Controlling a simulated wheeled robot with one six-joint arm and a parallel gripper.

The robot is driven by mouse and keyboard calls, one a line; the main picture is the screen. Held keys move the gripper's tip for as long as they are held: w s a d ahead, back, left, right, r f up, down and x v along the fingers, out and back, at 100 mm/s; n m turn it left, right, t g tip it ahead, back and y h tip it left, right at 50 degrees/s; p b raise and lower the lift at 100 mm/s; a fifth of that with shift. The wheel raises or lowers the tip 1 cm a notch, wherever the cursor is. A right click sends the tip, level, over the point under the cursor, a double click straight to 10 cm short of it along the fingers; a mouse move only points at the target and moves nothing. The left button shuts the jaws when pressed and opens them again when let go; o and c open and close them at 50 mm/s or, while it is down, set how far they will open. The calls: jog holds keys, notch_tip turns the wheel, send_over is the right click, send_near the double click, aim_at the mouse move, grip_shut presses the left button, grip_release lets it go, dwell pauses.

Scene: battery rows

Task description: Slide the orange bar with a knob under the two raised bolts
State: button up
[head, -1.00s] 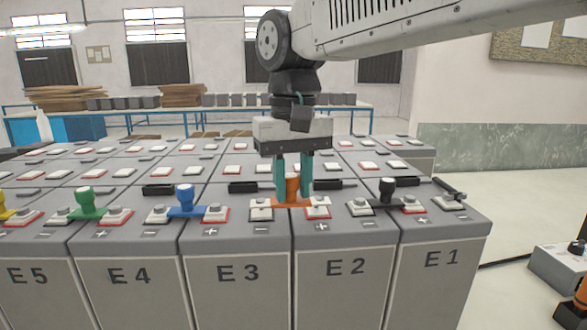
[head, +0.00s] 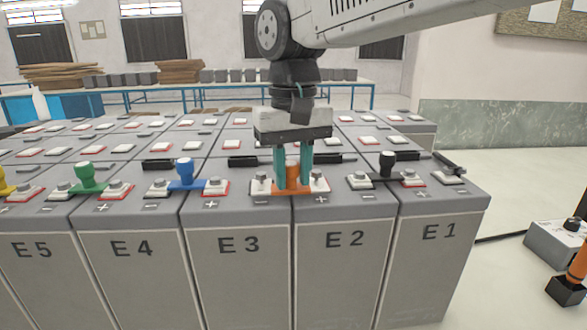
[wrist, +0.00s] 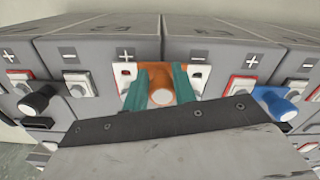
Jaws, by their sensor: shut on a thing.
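The orange bar with a knob (head: 292,192) spans the neighbouring white terminal pads of E3 and E2. My gripper (head: 292,182) is shut on its upright knob, which also shows between the teal fingers in the wrist view (wrist: 160,85). The left raised bolt (head: 262,177) and the right raised bolt (head: 317,175) stand on these pads, just behind the bar in the head view. In the wrist view the bar's ends show openings, and the fingers hide the bolts. I cannot tell whether the bar touches the pads.
A blue-knobbed bar (head: 185,175) links terminals to the left, and a black-knobbed bar (head: 386,166) to the right. A green-knobbed bar (head: 86,178) lies further left. Black handles lie behind the front terminals. The space above the batteries is open.

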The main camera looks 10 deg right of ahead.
aim_at(291, 161)
jog(key=shift+w, duration=1.85)
dwell(0.6)
dwell(0.5)
jog(key=o, duration=1.1)
jog(key=shift+f, duration=0.1)
notch_tip(291, 161, up, 8)
jog(key=f, duration=0.1)
jog(key=s+d+f+m, duration=0.1)
jog(key=s+d+f, duration=0.2)
jog(key=s+d, duration=0.35)
jog(key=s+d+f, duration=0.3)
jog(key=s+d, duration=0.2)
jog(key=d, duration=0.2)
jog(key=s+d+f+m+t, duration=0.1)
jog(key=s+d+f, duration=0.6)
jog(key=s+f, duration=0.4)
jog(key=shift+s+d+m, duration=0.15)
jog(key=shift+m, duration=0.15)
